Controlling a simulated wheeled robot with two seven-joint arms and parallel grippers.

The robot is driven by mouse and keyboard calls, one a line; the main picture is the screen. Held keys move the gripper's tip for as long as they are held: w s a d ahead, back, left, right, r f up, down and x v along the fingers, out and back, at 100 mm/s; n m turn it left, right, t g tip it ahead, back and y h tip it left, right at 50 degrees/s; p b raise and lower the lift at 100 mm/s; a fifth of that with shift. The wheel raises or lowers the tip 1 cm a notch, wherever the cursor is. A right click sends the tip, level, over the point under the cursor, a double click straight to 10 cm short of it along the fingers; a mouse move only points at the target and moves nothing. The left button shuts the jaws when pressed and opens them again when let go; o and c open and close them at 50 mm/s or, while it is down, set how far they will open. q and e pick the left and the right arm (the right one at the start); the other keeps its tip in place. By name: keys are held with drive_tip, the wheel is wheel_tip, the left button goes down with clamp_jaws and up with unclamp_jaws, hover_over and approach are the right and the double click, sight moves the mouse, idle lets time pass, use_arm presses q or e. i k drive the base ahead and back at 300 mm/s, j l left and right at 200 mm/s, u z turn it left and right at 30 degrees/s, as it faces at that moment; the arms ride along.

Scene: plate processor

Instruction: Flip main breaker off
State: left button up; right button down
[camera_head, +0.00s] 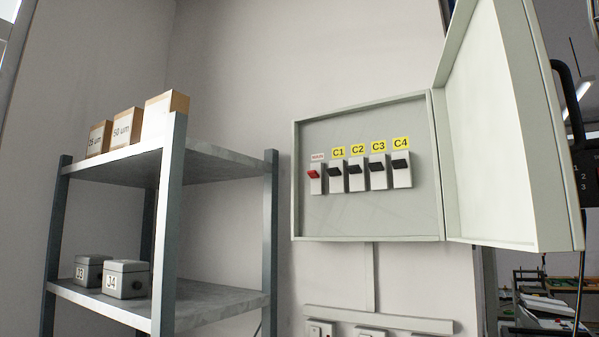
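The main breaker (315,178) is the leftmost switch in the open wall panel box (367,222). It has a white body and a red lever (313,174), with a small label above it that is too small to read surely. The lever sticks out toward me; I cannot tell on from off by its tilt. To its right stand several breakers with black levers, labelled C1 (336,178), C2 (355,176), C3 (377,171) and C4 (401,169). Neither of my grippers shows.
The panel door (500,130) is swung open to the right. A metal shelf (215,165) stands left of the panel, with cardboard boxes (127,125) on top and grey boxes (126,279) below. White outlets (370,331) are under the panel. The space before the breakers looks clear.

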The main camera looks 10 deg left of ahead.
sight(313, 173)
drive_tip(key=i+j, duration=0.1)
drive_tip(key=j, duration=0.4)
drive_tip(key=i+j, duration=0.15)
drive_tip(key=j, duration=0.3)
drive_tip(key=i+j, duration=0.1)
drive_tip(key=j, duration=0.4)
drive_tip(key=i+j, duration=0.15)
drive_tip(key=j, duration=0.3)
drive_tip(key=i+j+z, duration=0.1)
drive_tip(key=j, duration=0.4)
